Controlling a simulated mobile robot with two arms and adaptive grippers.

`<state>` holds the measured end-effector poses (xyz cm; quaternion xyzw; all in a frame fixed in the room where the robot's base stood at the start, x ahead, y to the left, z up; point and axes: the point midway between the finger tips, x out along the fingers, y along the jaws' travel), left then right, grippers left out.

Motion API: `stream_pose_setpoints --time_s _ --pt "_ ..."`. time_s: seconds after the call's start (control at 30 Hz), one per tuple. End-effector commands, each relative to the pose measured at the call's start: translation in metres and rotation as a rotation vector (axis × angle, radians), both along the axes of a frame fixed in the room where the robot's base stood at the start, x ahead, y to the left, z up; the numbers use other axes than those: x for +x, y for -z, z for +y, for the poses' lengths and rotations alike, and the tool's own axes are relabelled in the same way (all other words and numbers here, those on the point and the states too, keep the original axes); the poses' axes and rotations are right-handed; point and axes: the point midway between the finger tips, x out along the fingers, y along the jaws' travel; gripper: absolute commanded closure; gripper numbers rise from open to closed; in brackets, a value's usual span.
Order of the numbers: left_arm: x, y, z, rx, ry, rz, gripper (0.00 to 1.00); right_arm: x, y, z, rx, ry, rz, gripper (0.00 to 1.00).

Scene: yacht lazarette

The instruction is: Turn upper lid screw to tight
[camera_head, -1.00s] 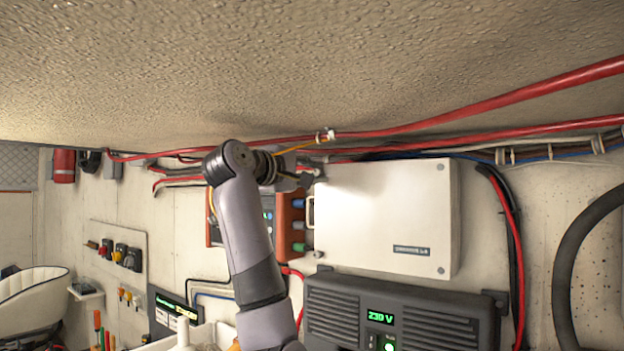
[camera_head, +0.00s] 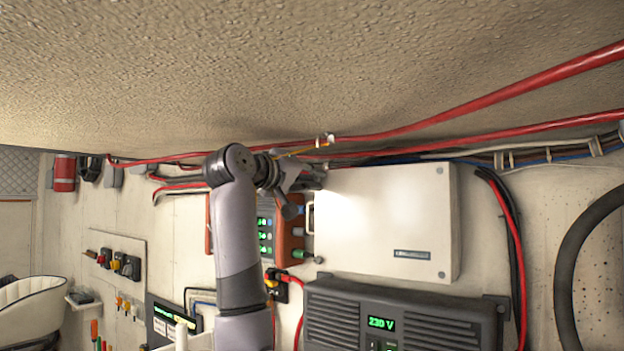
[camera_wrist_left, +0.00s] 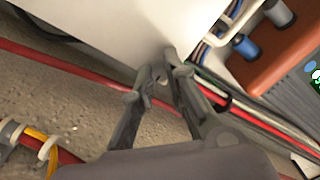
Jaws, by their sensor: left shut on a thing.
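The white box (camera_head: 385,220) is on the wall right of my left arm, its lid closed. Lid screws show at its upper right (camera_head: 439,170), lower right (camera_head: 441,274) and lower left (camera_head: 319,260) corners. My left gripper (camera_head: 316,178) is at the box's upper left corner, shut on the upper lid screw there. The fingers hide that screw, so its turn cannot be read. In the left wrist view the gripper (camera_wrist_left: 166,76) has its fingertips close together against the white box's (camera_wrist_left: 110,25) edge. My right gripper is not in view.
Red cables (camera_head: 420,130) run along the ceiling edge just above the box. An orange-sided unit (camera_head: 292,235) with connectors stands close on the left. A dark inverter (camera_head: 345,312) reading 230 V sits below. A thick black hose (camera_head: 567,270) curves at the right.

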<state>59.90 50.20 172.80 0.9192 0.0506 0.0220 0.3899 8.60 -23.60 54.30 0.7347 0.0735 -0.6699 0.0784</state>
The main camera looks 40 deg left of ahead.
Motion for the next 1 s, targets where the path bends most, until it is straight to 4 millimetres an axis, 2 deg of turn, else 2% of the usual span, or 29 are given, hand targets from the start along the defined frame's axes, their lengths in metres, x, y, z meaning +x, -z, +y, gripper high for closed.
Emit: stream_pose_setpoints --time_s 0.57,0.6,0.9,1.0 --pt "0.0009 0.0020 0.0002 0.032 0.000 0.009 1.00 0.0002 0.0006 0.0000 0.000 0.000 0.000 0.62" --pt "0.0009 0.0020 0.0002 0.032 0.000 0.009 0.85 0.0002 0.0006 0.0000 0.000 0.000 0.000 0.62" --pt "0.0004 0.0009 0.0002 0.032 -0.001 0.006 0.66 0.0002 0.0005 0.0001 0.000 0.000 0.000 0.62" --pt "0.0002 0.0005 0.0001 0.032 0.000 0.005 0.66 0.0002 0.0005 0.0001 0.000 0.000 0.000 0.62"
